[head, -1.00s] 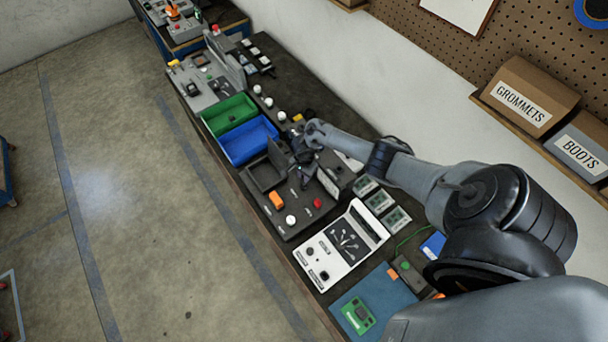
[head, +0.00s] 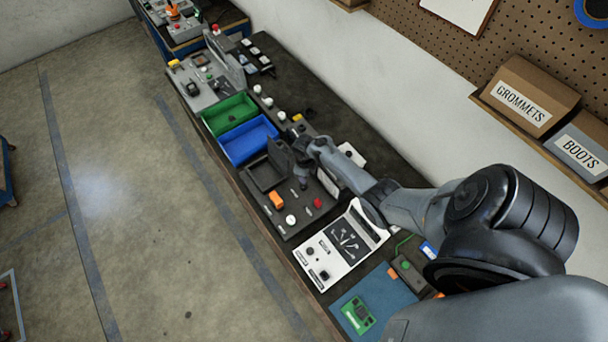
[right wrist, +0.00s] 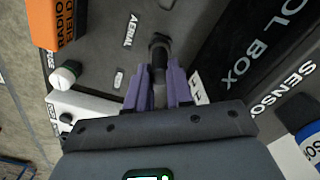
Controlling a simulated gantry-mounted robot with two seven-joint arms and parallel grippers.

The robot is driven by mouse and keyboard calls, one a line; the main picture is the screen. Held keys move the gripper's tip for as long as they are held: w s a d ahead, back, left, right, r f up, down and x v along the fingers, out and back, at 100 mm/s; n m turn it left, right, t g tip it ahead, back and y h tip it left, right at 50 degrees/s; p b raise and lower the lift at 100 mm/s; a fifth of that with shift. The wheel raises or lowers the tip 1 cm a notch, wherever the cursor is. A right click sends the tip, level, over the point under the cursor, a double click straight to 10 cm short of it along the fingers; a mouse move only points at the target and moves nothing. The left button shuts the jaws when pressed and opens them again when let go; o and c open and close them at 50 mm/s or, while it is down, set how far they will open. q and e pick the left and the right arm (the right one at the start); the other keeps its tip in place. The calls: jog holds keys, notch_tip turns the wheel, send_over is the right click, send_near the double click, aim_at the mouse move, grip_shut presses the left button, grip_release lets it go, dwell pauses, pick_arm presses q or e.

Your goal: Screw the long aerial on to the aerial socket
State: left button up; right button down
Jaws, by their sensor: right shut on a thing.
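My right gripper (right wrist: 158,95) is shut on a dark, upright-looking rod, the long aerial (right wrist: 159,78), held between its purple fingers. The aerial's far end meets a dark round fitting, which looks like the aerial socket (right wrist: 158,40), beside the printed word AERIAL on the dark panel. I cannot tell whether the two touch or how far they engage. In the head view my right gripper (head: 302,181) is over the dark panel, and my wrist hides the socket and most of the aerial. My left gripper is not in view.
Near the gripper are an orange block (right wrist: 67,20), a white knob (right wrist: 66,73) and a red knob (head: 317,202). A green bin (head: 229,112) and a blue bin (head: 247,138) stand farther along the bench. A white meter (head: 340,245) stands on the near side.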

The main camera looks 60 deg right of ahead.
dwell(0.4)
jog(key=m, duration=0.4)
jog(key=shift+a+m, duration=0.15)
jog(key=shift+m, duration=0.25)
jog(key=m, duration=0.5)
jog(key=shift+w+m, duration=0.1)
jog(key=shift+m, duration=0.2)
jog(key=c, duration=0.9)
grip_release()
jog(key=shift+d, duration=0.2)
